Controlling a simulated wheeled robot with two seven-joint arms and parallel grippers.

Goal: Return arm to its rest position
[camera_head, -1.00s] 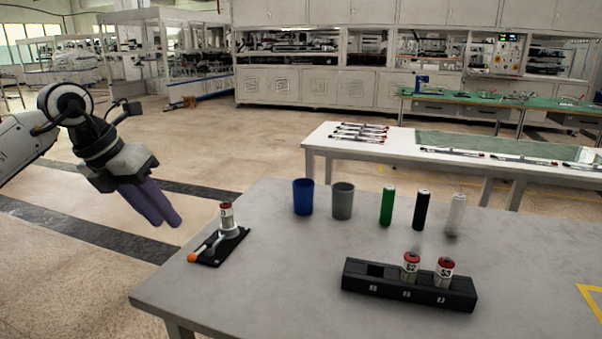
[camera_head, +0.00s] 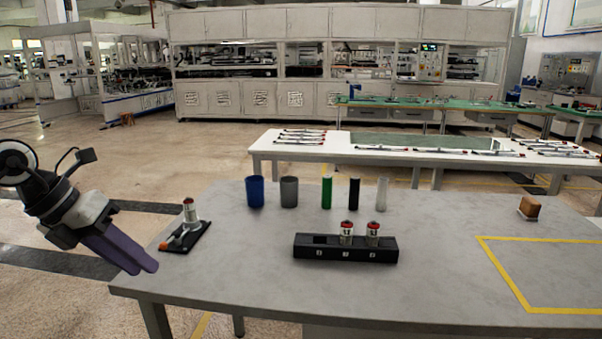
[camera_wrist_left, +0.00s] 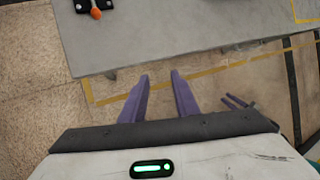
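My left gripper (camera_head: 145,268) hangs past the left edge of the grey table, over the floor, with its purple fingers pointing down and right. In the left wrist view the fingers (camera_wrist_left: 160,74) are apart with nothing between them, so it is open and empty. My right gripper is not in the head view. Small purple prongs (camera_wrist_left: 240,103) at the right of the left wrist view look like its fingers, but their opening is unclear.
The grey table (camera_head: 230,285) holds a black fixture (camera_head: 185,237) with a red-topped cylinder, a black rack (camera_head: 345,248) with two cylinders, a blue cup (camera_head: 255,191), a grey cup (camera_head: 289,192), slim cylinders and a brown block (camera_head: 529,206). Open floor lies left.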

